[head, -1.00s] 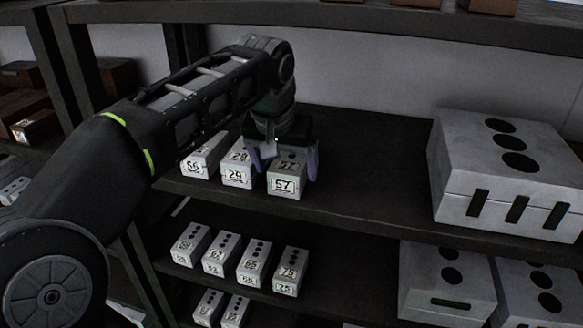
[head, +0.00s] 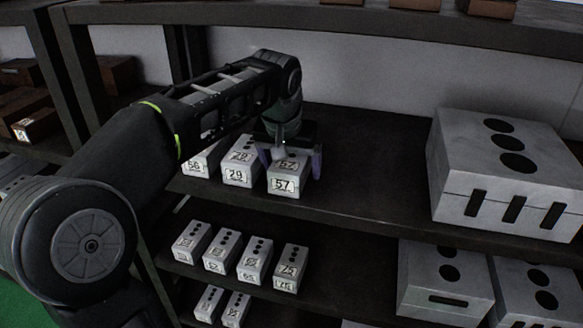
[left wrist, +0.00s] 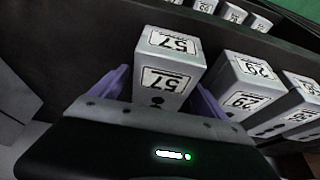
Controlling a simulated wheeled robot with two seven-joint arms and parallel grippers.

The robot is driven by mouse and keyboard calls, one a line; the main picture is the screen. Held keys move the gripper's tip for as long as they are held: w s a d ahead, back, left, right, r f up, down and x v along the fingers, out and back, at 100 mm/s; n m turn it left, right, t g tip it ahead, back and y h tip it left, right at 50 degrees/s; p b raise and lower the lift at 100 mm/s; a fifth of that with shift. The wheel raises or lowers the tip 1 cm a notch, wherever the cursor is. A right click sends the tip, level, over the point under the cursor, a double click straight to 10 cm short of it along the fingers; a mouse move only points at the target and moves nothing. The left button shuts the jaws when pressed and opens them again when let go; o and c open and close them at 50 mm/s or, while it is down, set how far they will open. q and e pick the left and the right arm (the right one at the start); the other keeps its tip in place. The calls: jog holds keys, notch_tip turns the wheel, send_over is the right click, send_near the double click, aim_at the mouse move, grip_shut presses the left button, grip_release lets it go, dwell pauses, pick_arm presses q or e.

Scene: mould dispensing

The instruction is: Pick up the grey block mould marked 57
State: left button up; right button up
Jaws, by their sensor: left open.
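The grey block mould marked 57 (head: 284,184) stands on the upper shelf, at the right end of a short row. It also shows, upside down, in the left wrist view (left wrist: 171,60). My left gripper (head: 290,162) is over it and open, with one purple finger on each side of the block. In the left wrist view the fingers (left wrist: 163,95) straddle the block, with a gap visible on the left side. Whether the right-hand finger touches the block, I cannot tell. My right gripper is not in view.
The block marked 29 (head: 239,172) stands close left of block 57, and the block marked 56 (head: 196,165) is beyond it. A large grey mould (head: 500,170) stands at right. Shelf space between is clear. Smaller blocks (head: 254,262) line the lower shelf.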

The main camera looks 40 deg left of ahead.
pick_arm(q)
grip_shut()
dwell(0.8)
jog(key=shift+r, duration=0.1)
